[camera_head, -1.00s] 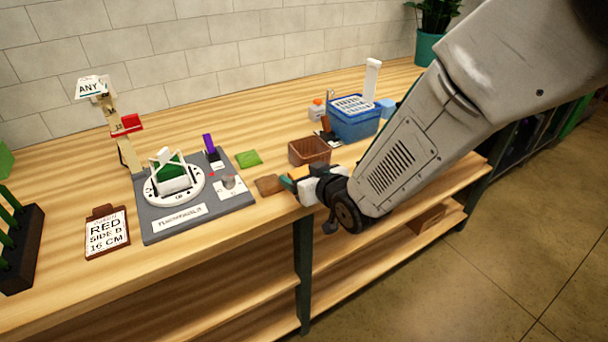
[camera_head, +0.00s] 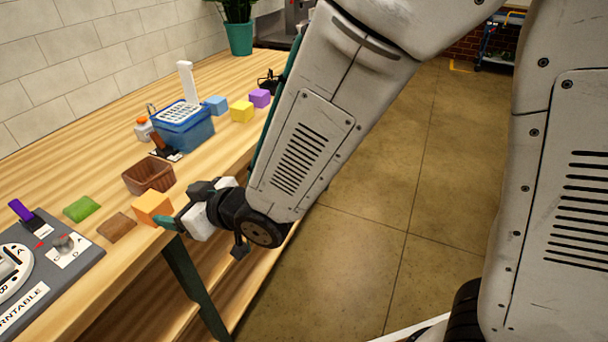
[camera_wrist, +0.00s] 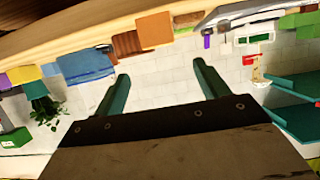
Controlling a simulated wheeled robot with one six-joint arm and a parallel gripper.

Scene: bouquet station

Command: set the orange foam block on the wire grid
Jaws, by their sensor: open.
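The orange foam block (camera_head: 152,208) sits on the table near its front edge, beside the brown basket. It also shows in the wrist view (camera_wrist: 155,28), ahead of and between the finger lines. My gripper (camera_head: 172,222) is at the table's front edge, just right of the block. Its teal fingers are apart with nothing between them in the wrist view (camera_wrist: 160,74). In the head view I cannot tell whether a finger touches the block. A white grid (camera_head: 180,113) lies on top of the blue box (camera_head: 190,135), farther back.
The brown basket (camera_head: 148,174) stands between the block and the blue box. A green pad (camera_head: 82,208) and a brown pad (camera_head: 117,227) lie left of the block. Blue (camera_head: 216,105), yellow (camera_head: 241,111) and purple (camera_head: 260,97) blocks stand beyond the box. A white post (camera_head: 187,80) rises behind the grid.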

